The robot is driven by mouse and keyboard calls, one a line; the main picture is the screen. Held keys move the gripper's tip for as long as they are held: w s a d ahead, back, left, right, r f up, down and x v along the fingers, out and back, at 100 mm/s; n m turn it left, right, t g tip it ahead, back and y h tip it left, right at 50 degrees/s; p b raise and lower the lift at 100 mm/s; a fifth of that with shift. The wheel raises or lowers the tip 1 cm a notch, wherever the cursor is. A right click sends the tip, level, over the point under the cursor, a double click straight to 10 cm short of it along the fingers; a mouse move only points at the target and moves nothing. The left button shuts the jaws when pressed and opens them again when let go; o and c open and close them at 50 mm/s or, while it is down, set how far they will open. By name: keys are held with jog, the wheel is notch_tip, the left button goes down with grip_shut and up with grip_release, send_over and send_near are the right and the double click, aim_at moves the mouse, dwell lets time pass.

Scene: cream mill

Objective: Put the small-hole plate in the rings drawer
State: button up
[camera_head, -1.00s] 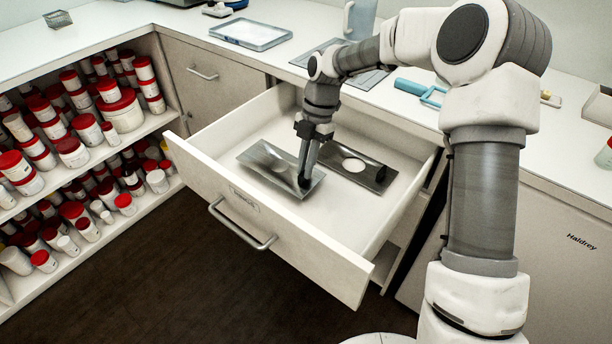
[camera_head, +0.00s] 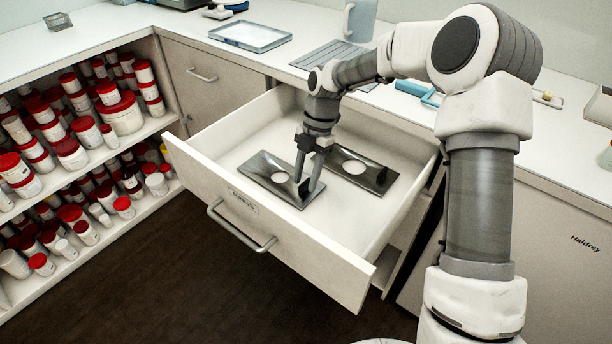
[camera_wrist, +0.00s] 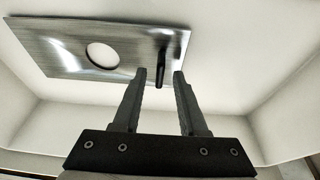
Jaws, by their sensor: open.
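The open rings drawer (camera_head: 345,250) holds two dark metal plates, each with one round hole. The front plate (camera_head: 262,168) lies flat on the drawer floor; it also shows in the wrist view (camera_wrist: 60,50), with an upright black handle (camera_wrist: 162,72) at one end. The second plate (camera_head: 372,178) lies behind and to the right of it. My gripper (camera_head: 307,182) is open at the handle end of the front plate. In the wrist view its fingers (camera_wrist: 158,72) are apart with a gap between them, and the handle appears beyond the tips, not gripped.
The drawer front has a bar handle (camera_head: 240,228) and a label. Shelves of red-lidded jars (camera_head: 75,150) stand at the left. The counter carries a tray (camera_head: 250,36), a grey ribbed mat (camera_head: 330,58) and a jug (camera_head: 358,20). Bare drawer floor shows around the plates.

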jog(key=p+v, duration=0.3)
jog(key=v, duration=0.9)
jog(key=s+d+r+m+t+h, duration=0.2)
jog(key=s+r+m, duration=0.3)
jog(key=r+m, duration=0.1)
jog(key=s+d+r+m+t, duration=0.2)
jog(key=s+d+m, duration=0.1)
jog(key=s+m, duration=0.45)
jog(key=s+d+r+m+t, duration=0.2)
jog(key=s+d+r+m, duration=0.15)
jog(key=s+m, duration=0.4)
jog(key=s+d+r+m+t, duration=0.15)
jog(key=s+d+m, duration=0.25)
jog(key=s+m, duration=0.4)
notch_tip(320, 180, up, 15)
jog(key=p, duration=1.5)
jog(key=shift+w+a+n+t, duration=0.15)
jog(key=shift+a+n+t, duration=0.1)
jog(key=shift+n+t, duration=0.1)
